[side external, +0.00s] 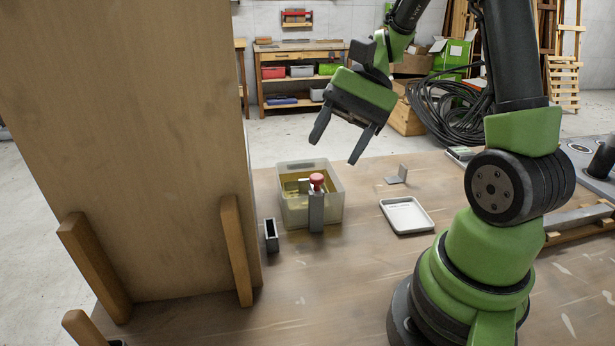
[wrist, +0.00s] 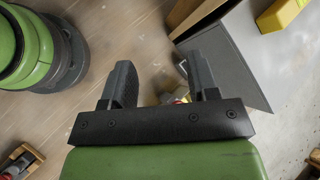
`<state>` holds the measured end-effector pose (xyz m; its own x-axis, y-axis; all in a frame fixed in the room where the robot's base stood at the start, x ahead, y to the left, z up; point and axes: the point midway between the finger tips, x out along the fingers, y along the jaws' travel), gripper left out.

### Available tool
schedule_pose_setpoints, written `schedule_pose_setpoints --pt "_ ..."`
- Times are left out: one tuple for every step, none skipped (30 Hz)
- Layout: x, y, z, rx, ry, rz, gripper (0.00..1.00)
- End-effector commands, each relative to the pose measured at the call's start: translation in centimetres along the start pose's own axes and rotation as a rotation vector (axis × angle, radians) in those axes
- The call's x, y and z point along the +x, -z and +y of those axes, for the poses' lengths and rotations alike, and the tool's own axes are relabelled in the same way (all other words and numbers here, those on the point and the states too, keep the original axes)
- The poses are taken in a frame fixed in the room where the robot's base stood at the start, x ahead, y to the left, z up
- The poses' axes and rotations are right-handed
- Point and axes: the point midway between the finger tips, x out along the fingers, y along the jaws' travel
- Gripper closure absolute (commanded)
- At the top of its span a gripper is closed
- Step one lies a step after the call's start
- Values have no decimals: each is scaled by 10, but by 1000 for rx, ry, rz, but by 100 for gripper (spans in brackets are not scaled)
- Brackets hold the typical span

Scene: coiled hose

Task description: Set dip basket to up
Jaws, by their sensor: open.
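A translucent tub (side external: 330,210) holding yellowish liquid stands on the bench in the side external view. A red knob (side external: 317,180) shows at its near side, just above a grey upright post (side external: 316,213). The dip basket seems to be the pale part (side external: 297,186) inside the tub, but its shape and height are unclear. My gripper (side external: 337,150) is open and empty, above the tub and apart from the knob. In the wrist view my gripper (wrist: 160,82) has its fingers spread; a small red and yellow patch (wrist: 181,95) is partly hidden beside the right finger.
A tall wooden panel (side external: 130,130) with wooden feet stands left of the tub. A small dark open box (side external: 271,235) lies between them. A white tray (side external: 406,215) and a grey angle bracket (side external: 397,176) lie to the right. Bench between tub and tray is clear.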

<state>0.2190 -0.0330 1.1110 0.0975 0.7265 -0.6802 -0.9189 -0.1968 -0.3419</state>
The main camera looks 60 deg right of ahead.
Motion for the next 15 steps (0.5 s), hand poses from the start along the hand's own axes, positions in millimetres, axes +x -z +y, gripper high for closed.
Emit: schedule_pose_setpoints --pt "0 17 2 92 57 -70 46" --pt "0 26 3 138 94 -108 46" --pt "-1 38 4 199 147 -159 46" --pt "-1 47 5 242 188 -195 46" --pt "-2 56 7 287 233 -232 46" --pt "-3 68 10 343 293 -279 46" --pt "-3 78 13 384 341 -313 46" --pt "-3 87 16 423 388 -345 46" --pt "-4 98 20 471 452 -385 46" --pt "-4 106 24 505 496 -413 46" --pt "-4 114 28 536 542 -438 46" --pt "-4 123 32 573 596 -468 46" --pt "-4 130 36 597 633 -486 46" --pt "-4 135 39 618 667 -503 46" --pt "-4 141 43 641 705 -522 46"
